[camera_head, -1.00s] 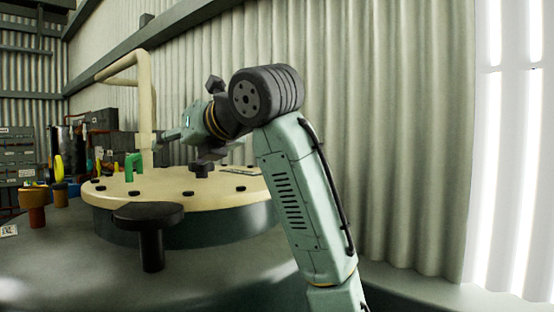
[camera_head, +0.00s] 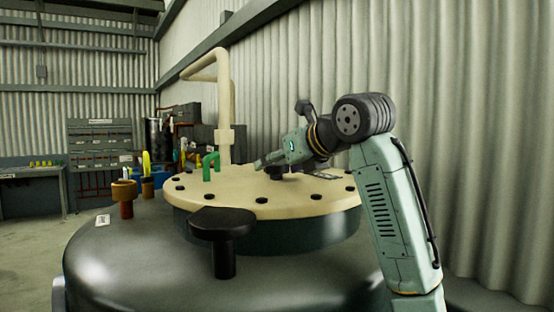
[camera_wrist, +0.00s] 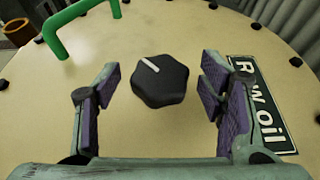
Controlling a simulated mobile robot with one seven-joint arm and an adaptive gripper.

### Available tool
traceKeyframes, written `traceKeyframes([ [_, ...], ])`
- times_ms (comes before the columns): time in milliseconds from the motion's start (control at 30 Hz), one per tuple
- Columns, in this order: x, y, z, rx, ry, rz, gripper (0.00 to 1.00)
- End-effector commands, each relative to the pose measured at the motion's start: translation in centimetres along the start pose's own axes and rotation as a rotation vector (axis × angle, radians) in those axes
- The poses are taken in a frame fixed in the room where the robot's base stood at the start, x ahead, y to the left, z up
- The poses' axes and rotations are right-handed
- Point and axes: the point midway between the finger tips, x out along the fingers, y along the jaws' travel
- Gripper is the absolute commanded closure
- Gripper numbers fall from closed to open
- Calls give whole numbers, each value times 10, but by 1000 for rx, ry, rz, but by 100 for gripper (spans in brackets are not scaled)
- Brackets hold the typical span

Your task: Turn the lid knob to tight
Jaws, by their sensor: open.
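The lid knob (camera_wrist: 160,82) is black and many-sided, with a white pointer line aimed to the upper left in the wrist view. In the head view my gripper (camera_head: 268,160) is low over the lid. How far its fingertips are above the lid is unclear.
A green handle (camera_wrist: 75,25) rises from the lid beyond the left finger. A dark label (camera_wrist: 265,110) reading partly "Oil" lies by the right finger, which covers part of it. Black bolts ring the lid. A large black T-shaped post (camera_head: 222,224) stands in front.

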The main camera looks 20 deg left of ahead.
Motion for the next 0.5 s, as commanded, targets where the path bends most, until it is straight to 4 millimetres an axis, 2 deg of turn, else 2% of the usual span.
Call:
traceKeyframes([
  [200, 16, 0, 0, 1, 0, 0, 36],
  [467, 16, 0, 0, 0, 0, -1, 36],
  [500, 16, 0, 0, 0, 0, -1, 39],
])
